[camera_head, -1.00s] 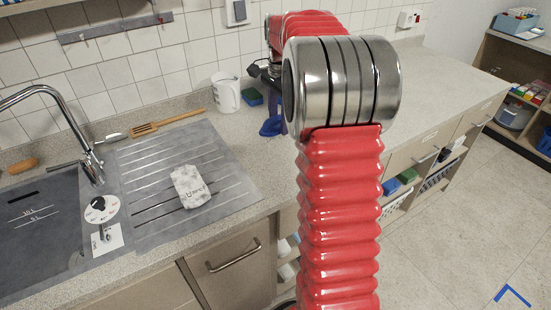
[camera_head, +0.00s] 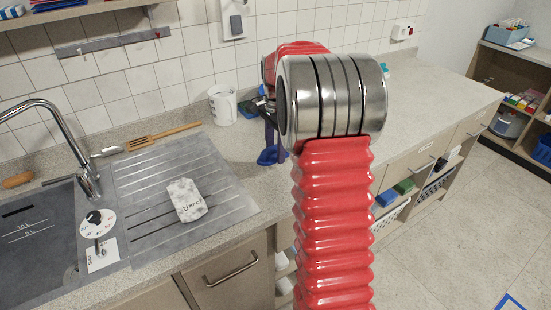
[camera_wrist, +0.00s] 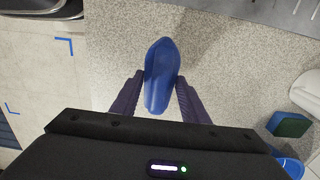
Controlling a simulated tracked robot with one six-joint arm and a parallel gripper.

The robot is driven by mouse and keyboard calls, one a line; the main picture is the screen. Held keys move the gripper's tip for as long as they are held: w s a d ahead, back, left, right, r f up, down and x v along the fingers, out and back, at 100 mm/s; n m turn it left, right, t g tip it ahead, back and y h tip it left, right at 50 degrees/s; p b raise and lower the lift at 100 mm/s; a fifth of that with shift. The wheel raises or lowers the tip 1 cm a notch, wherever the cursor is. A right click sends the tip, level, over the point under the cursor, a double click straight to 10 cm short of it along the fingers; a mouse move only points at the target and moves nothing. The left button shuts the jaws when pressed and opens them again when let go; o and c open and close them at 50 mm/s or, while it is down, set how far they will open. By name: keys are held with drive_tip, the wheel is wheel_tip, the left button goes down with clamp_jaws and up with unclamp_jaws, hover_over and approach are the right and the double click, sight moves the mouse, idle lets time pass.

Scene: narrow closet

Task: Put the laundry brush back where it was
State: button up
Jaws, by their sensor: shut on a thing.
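The blue laundry brush (camera_head: 268,156), long and boat-shaped, is between the purple fingers of my gripper (camera_wrist: 156,98). The wrist view shows the brush (camera_wrist: 160,72) pointing away from the wrist, with a finger on either side. My gripper is shut on it. In the head view the brush shows over the worktop (camera_head: 240,150), right of the draining board; I cannot tell whether it touches the surface. My red arm and its steel joint hide the worktop behind them.
The sink (camera_head: 40,240) is at left. Worktop right of my arm (camera_head: 430,95) looks clear.

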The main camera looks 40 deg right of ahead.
drive_tip(key=shift+f, duration=1.85)
drive_tip(key=o, duration=1)
drive_tip(key=shift+f, duration=0.1)
wheel_tip(320, 180, up, 12)
drive_tip(key=shift+d+r, duration=0.15)
